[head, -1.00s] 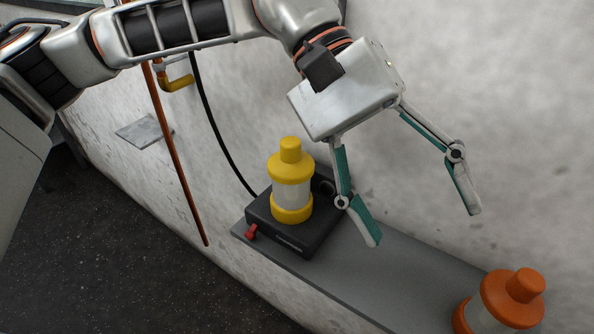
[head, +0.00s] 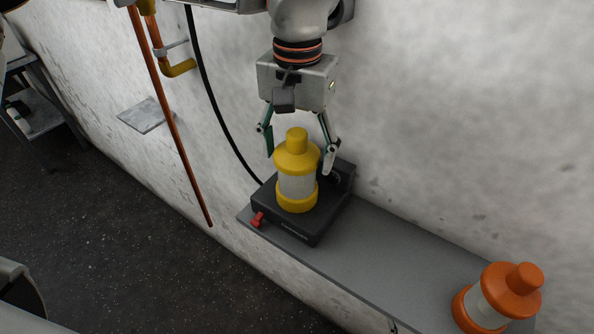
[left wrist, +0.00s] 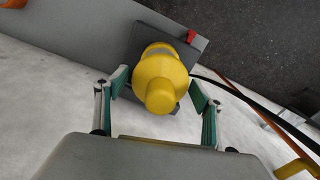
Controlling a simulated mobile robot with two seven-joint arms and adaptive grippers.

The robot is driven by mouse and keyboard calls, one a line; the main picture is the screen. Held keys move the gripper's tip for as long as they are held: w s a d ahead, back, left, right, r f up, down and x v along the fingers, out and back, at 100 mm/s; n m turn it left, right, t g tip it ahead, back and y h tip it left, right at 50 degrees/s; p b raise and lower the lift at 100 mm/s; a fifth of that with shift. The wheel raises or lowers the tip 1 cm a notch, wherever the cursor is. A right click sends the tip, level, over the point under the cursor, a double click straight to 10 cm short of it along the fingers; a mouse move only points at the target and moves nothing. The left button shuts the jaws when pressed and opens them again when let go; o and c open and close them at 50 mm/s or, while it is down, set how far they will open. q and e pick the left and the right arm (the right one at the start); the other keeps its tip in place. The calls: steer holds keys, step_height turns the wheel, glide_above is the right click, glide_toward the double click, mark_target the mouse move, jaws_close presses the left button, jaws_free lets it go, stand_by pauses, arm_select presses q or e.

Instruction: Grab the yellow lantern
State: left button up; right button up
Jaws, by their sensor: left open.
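The yellow lantern (head: 297,158) has a pale middle band and stands upright on a black base unit (head: 297,232) with a red knob, on the grey shelf. My left gripper (head: 299,163) is open, its fingers pointing down, one to each side of the lantern's upper part in the head view. In the left wrist view the lantern (left wrist: 158,85) lies between and just beyond the two open fingers (left wrist: 160,82), with gaps visible on both sides. My right gripper is not in view.
An orange lantern (head: 497,296) stands at the right end of the grey shelf (head: 385,258). The wall rises close behind. A black cable (head: 208,105) runs down to the base unit, and a copper pipe (head: 170,118) is to its left. The shelf between the lanterns is clear.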

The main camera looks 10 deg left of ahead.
arm_select(q)
step_height(320, 180, down, 5)
steer(key=shift+f, duration=0.15)
steer(key=c, duration=1.4)
